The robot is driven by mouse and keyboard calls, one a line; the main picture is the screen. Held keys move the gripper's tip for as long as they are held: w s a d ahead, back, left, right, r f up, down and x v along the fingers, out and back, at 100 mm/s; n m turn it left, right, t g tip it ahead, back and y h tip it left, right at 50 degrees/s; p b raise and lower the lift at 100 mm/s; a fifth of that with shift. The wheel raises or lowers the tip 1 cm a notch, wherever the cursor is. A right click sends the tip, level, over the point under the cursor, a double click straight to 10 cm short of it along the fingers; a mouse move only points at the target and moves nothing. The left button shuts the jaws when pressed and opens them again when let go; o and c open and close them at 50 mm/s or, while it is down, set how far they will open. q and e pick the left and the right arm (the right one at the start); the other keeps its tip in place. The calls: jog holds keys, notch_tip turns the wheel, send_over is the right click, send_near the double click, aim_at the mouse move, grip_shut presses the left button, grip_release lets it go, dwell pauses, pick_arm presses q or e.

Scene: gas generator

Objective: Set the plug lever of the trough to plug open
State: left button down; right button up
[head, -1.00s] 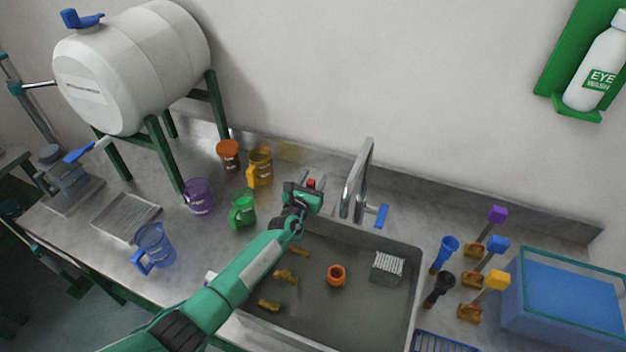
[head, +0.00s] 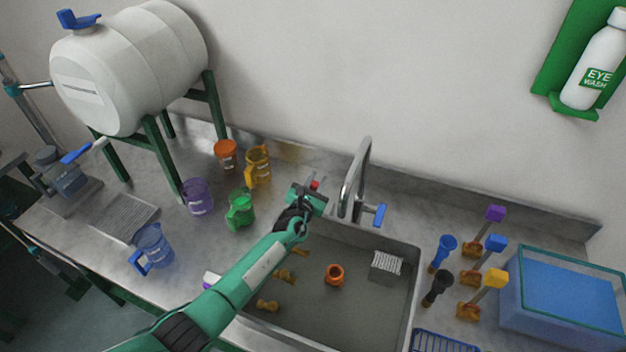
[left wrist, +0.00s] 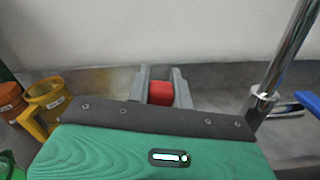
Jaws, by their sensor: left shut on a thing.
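The trough (head: 345,305) is the grey sink set in the counter. A small red piece, which looks like the plug lever's handle (head: 315,184), shows at the trough's back left rim beside the faucet. My left gripper (head: 314,186) is there, shut on the red piece. In the left wrist view the red block (left wrist: 160,93) sits between the two grey fingers (left wrist: 161,90). The lever's lower part and the drain plug are hidden by my gripper. My right gripper is not in view.
The chrome faucet (head: 360,170) with its blue handle (head: 380,214) stands close to the right of my gripper. Yellow (head: 262,163), green (head: 240,208) and orange (head: 225,154) cups stand to its left. Small items lie in the trough, including an orange cup (head: 335,274).

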pick_arm(q)
jog(key=shift+s+d+f+m, duration=0.2)
jog(key=shift+d+m, duration=0.2)
jog(key=shift+m, duration=0.35)
jog(key=shift+s+d+f+m, duration=0.15)
jog(key=shift+d+f+m, duration=0.1)
jog(key=shift+d+m, duration=0.35)
jog(key=shift+s+d+f+m, duration=0.2)
jog(key=shift+d+m, duration=0.05)
jog(key=shift+m, duration=0.6)
jog(key=c, duration=1.2)
grip_release()
jog(key=shift+c, duration=0.2)
jog(key=v, duration=1.4)
jog(key=shift+w, duration=0.1)
